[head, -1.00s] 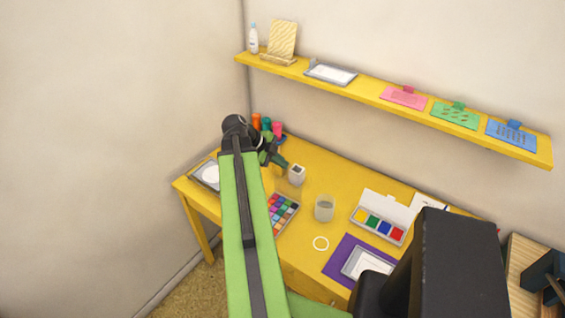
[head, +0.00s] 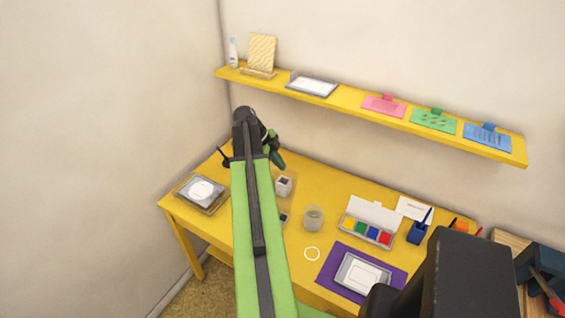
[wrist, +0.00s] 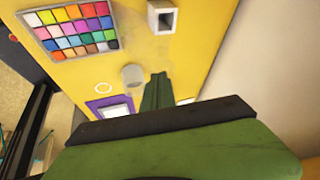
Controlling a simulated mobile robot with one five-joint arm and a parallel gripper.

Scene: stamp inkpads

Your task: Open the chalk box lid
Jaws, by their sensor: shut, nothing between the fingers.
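No box is clearly marked as the chalk box. A flat grid of coloured squares (wrist: 70,32) lies on the yellow table in the wrist view; in the head view my arm covers most of it. A small white box with a dark opening (head: 283,186) stands beside it and also shows in the wrist view (wrist: 162,17). My green gripper (head: 279,162) is shut and empty, above the back of the table in the head view. In the wrist view its fingers (wrist: 157,90) are together, apart from both things.
A glass cup (head: 313,218), a white ring (head: 312,254) and an open four-colour pad set (head: 367,233) stand to the right. A grey tray (head: 182,187) lies at the left. A purple mat (head: 327,262) is in front. A yellow shelf (head: 410,129) runs above the table.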

